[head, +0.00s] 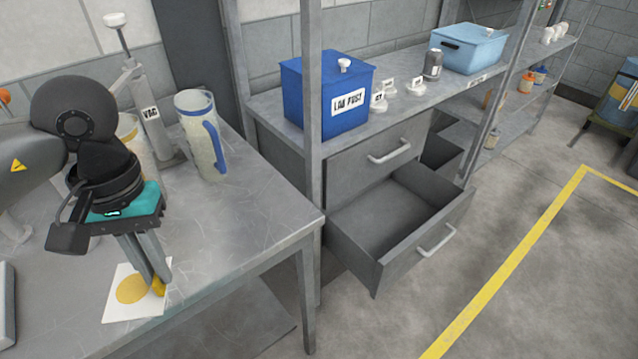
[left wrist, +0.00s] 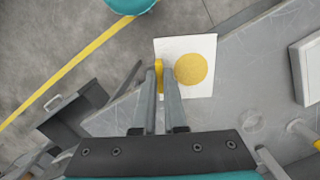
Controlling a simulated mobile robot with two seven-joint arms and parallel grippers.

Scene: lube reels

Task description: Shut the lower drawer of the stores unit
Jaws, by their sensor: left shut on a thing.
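The grey stores unit (head: 281,152) stands beyond the table. Its lower drawer (head: 400,268) is pulled well out and looks empty, with a pale bar handle (head: 437,240) on its front. The upper drawer (head: 352,170) above it is shut. My left gripper (head: 155,284) points down over the near table, left of the drawer and apart from it. It is shut on a small yellow thing (head: 159,288), which also shows between the fingers in the left wrist view (left wrist: 158,70). What the yellow thing is, I cannot tell. My right gripper is not in view.
A white card with a yellow disc (head: 131,289) lies on the metal table (head: 235,235) by the fingertips. A clear jug (head: 200,135) stands behind. A grey post (head: 311,100) rises beside the blue box (head: 327,95). The floor (head: 440,300) before the drawer is clear.

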